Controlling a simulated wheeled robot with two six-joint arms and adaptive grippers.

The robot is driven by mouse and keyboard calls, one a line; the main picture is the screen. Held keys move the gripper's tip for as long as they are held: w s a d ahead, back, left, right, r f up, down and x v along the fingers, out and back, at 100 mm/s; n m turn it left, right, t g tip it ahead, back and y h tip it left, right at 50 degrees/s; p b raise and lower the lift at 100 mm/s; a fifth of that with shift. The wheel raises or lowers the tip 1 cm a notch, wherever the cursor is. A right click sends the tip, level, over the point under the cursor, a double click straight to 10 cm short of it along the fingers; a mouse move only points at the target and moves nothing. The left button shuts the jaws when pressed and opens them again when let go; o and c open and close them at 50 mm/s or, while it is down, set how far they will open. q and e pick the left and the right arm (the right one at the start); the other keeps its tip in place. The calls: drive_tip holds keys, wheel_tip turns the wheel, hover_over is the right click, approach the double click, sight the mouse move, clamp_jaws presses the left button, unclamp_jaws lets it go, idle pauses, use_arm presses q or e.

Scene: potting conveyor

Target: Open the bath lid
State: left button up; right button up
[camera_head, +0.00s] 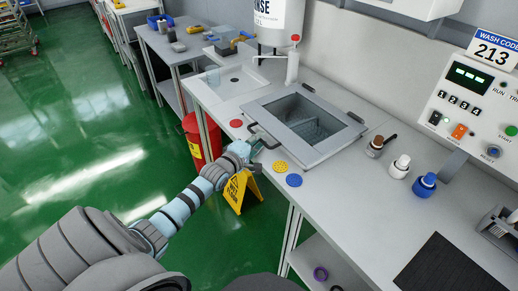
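The bath (268,116) is a grey square unit set into the bench, with a wide grey frame around a dark rectangular middle. A grey basket-like shape shows inside. I cannot tell whether a clear lid covers this middle. A dark handle (257,131) sticks out from the frame's left front edge. My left gripper (256,149) is at the bench's front edge, close to this handle. Its fingers are small and partly hidden, so their opening and any contact with the handle are unclear. My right gripper is out of view.
Yellow and blue discs (294,180) lie just right of my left gripper, and a red disc (236,123) lies left of the bath. Small bottles (399,167) stand to the right. A dispenser (278,22) stands behind. A yellow floor sign (236,193) stands below the bench edge.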

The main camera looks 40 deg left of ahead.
use_arm(q)
drive_tip(key=shift+w+f, duration=0.1)
drive_tip(key=shift+w, duration=0.45)
clamp_jaws()
